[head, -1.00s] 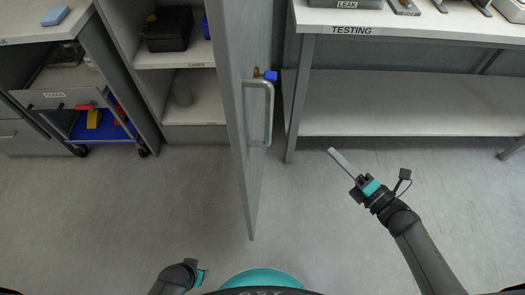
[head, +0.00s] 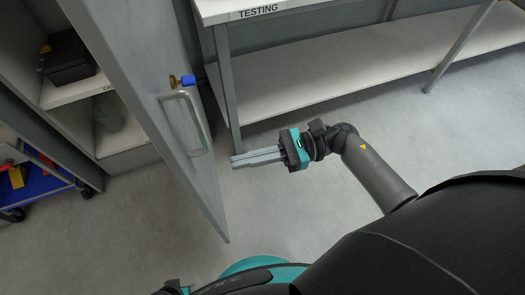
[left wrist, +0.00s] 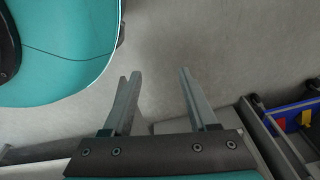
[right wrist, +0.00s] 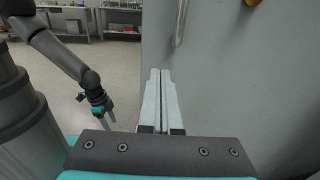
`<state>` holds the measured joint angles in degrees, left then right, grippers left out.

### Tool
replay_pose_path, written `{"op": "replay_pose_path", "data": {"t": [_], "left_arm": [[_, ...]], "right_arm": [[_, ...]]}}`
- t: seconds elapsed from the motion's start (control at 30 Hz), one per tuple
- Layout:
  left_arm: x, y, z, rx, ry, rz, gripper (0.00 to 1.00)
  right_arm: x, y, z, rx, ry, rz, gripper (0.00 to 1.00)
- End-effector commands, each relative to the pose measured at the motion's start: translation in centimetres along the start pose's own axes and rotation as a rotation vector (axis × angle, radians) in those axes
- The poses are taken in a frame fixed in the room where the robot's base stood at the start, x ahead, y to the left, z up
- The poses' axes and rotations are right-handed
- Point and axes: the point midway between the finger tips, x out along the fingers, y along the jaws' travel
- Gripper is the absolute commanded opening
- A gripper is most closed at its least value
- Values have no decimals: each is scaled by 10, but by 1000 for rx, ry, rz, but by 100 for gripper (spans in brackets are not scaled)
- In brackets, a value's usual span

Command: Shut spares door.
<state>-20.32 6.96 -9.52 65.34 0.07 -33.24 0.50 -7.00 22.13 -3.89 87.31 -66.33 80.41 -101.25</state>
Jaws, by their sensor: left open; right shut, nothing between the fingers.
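The grey cabinet door (head: 150,95) stands wide open in the head view. It has a metal bar handle (head: 193,125) and a blue and brass lock (head: 183,81) above it. My right gripper (head: 235,161) is shut and empty, a little to the right of the door's lower handle end. In the right wrist view its closed fingers (right wrist: 162,75) point along the door face (right wrist: 245,80), with the handle (right wrist: 180,22) ahead. My left gripper (left wrist: 158,75) is open and empty over the floor in the left wrist view.
The open cabinet holds a black case (head: 67,58) on a shelf. The testing bench (head: 330,98) stands right of the door. A cart with a blue tray (head: 40,188) is at the left. Floor below the door is clear.

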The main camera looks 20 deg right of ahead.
Motion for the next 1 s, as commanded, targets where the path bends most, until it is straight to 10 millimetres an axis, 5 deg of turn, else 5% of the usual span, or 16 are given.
{"op": "replay_pose_path", "data": {"t": [0.2, 0.4, 1.0], "left_arm": [[1, -1, -6, 2, 9, -2, 59], [1, -2, -13, 3, 20, -3, 59], [0, -4, -7, 7, 11, -6, 59]], "right_arm": [[45, 0, 1, 1, -5, -1, 0], [68, 0, 0, 1, -2, -1, 0], [79, 1, 0, 3, -1, -9, 0]]}}
